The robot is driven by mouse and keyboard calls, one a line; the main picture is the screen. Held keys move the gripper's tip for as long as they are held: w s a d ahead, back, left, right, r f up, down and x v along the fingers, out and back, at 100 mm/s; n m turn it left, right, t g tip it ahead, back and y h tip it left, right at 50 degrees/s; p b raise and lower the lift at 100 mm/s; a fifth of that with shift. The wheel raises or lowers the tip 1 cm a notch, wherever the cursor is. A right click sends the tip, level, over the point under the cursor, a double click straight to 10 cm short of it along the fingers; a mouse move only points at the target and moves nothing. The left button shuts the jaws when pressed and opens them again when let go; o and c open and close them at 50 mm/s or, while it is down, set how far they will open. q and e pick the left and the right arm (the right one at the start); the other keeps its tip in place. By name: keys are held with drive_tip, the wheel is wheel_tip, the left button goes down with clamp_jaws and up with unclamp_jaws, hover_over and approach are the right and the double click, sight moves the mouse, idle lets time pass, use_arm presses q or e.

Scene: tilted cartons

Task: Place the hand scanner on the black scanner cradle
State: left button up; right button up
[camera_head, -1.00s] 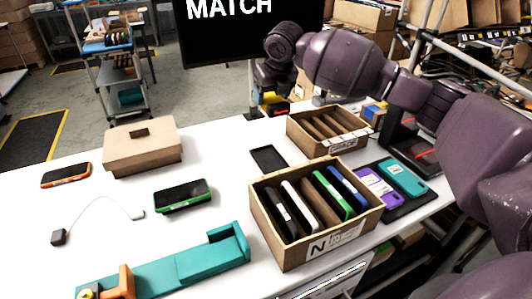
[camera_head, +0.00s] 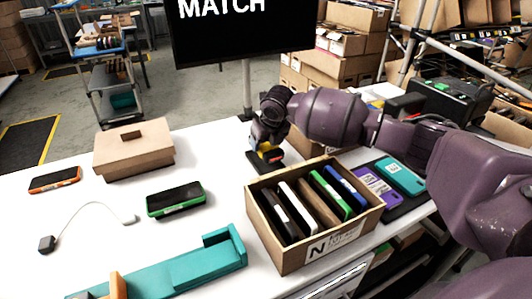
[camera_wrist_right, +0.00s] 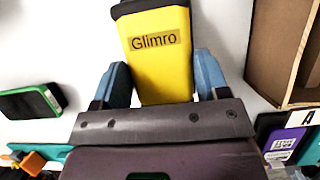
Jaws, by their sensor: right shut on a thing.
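The hand scanner is yellow with a label reading "Glimro" and a dark end at the top edge of the wrist view (camera_wrist_right: 158,70). The black scanner cradle (camera_head: 256,165) is a flat dark pad on the white table, partly hidden behind the gripper and scanner. The scanner is over or at the cradle; I cannot tell whether they touch. My left gripper is not in view.
A cardboard box with upright phones (camera_head: 330,250) stands right in front of the cradle. A second open box is mostly hidden behind my right arm. A closed carton (camera_head: 135,160), green phone (camera_head: 176,199), orange phone (camera_head: 55,180) and teal holder (camera_head: 190,268) lie left.

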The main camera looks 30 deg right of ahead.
sight(268, 145)
wheel_tip(268, 145, down, 3)
drive_tip(key=shift+f, duration=0.55)
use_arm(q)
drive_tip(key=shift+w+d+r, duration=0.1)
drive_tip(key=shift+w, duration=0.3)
use_arm(e)
drive_tip(key=o, duration=0.8)
drive_tip(key=shift+r, duration=0.2)
drive_tip(key=p+v, duration=0.1)
drive_tip(key=v, duration=0.9)
drive_tip(key=shift+p, duration=0.35)
drive_tip(key=shift+v, duration=0.8)
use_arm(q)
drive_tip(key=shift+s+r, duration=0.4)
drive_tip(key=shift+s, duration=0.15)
